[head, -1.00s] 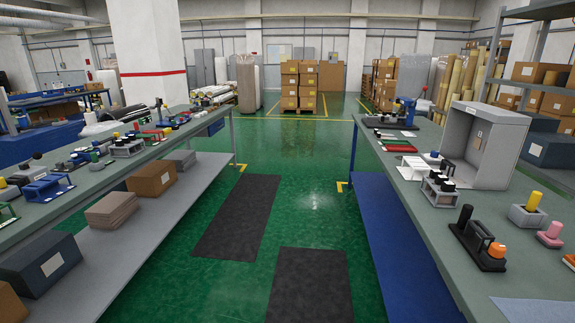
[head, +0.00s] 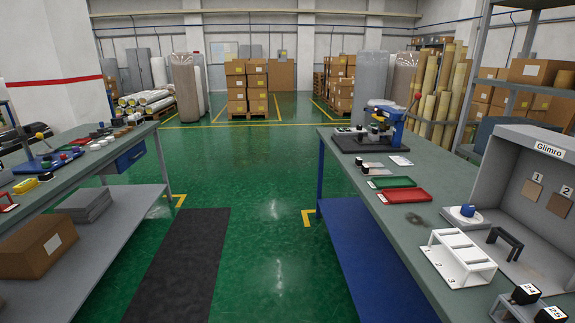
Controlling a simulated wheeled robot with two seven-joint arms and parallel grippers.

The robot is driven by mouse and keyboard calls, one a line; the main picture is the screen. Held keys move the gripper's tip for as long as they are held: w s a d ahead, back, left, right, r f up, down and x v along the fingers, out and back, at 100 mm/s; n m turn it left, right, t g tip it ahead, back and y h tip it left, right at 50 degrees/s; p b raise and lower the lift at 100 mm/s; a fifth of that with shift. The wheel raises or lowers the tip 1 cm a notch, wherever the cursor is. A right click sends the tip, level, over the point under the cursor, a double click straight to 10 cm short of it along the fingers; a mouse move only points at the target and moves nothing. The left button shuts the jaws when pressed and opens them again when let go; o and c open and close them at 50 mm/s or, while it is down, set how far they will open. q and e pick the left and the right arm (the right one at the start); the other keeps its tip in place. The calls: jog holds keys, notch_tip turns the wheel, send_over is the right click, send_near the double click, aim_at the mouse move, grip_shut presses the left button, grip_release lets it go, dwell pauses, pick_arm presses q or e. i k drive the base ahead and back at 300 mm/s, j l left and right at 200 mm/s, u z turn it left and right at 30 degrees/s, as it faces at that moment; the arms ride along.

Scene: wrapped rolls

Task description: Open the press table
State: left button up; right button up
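A blue press (head: 384,124) with a black base plate (head: 352,141) stands at the far end of the right-hand workbench (head: 437,183). A thin lever with a red knob (head: 417,96) rises at its right side. The press is too small to tell how its table sits. Another blue device (head: 43,161), with a yellow-knobbed lever (head: 40,136), stands on the left workbench (head: 98,157). Neither of my grippers shows in the head view.
Green floor between the benches is clear, with a dark mat (head: 178,265) on the left. A red tray (head: 404,196), a green tray (head: 392,182), a white numbered rack (head: 458,258) and a grey booth marked Glimro (head: 545,205) occupy the right bench.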

aim_at(371, 139)
jog(key=i, duration=0.95)
jog(key=i+j+z, duration=0.1)
jog(key=i, duration=0.85)
